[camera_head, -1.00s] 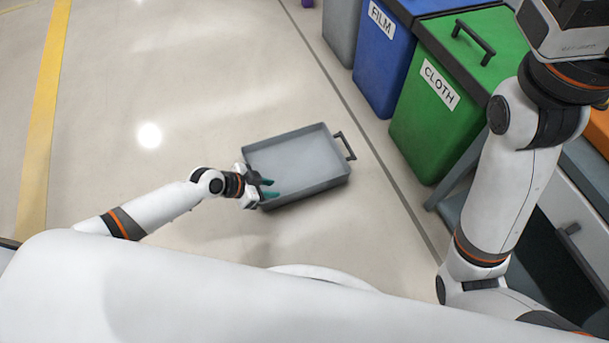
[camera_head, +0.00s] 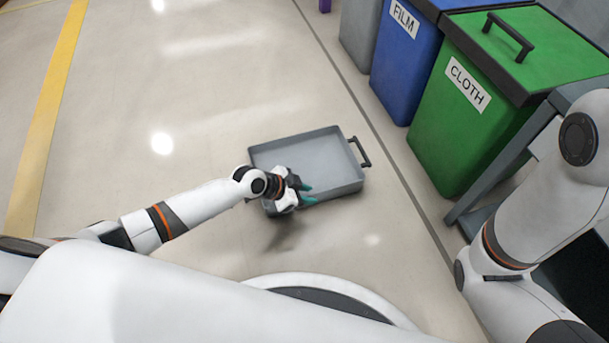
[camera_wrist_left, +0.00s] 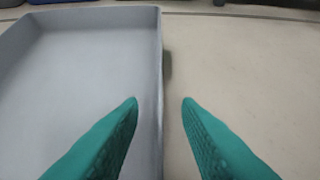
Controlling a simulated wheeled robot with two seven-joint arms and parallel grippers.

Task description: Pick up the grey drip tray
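The grey drip tray (camera_head: 312,158) is a shallow open box, empty where I can see into it, on the floor in the head view. A dark handle (camera_head: 361,151) stands out from its right end. My left gripper (camera_head: 311,193) is at the tray's near side, fingers apart. In the left wrist view, the tray (camera_wrist_left: 85,75) fills the left half. Its side wall lies between the two teal fingertips (camera_wrist_left: 160,101), with gaps on both sides. The left gripper hides part of the tray's near left corner. My right gripper is out of view.
A green bin marked CLOTH (camera_head: 462,130), a blue bin marked FILM (camera_head: 402,70) and a grey bin (camera_head: 360,32) stand in a row at the right. A grey frame (camera_head: 520,150) stands beside the green bin. The floor (camera_head: 190,110) left of the tray is clear.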

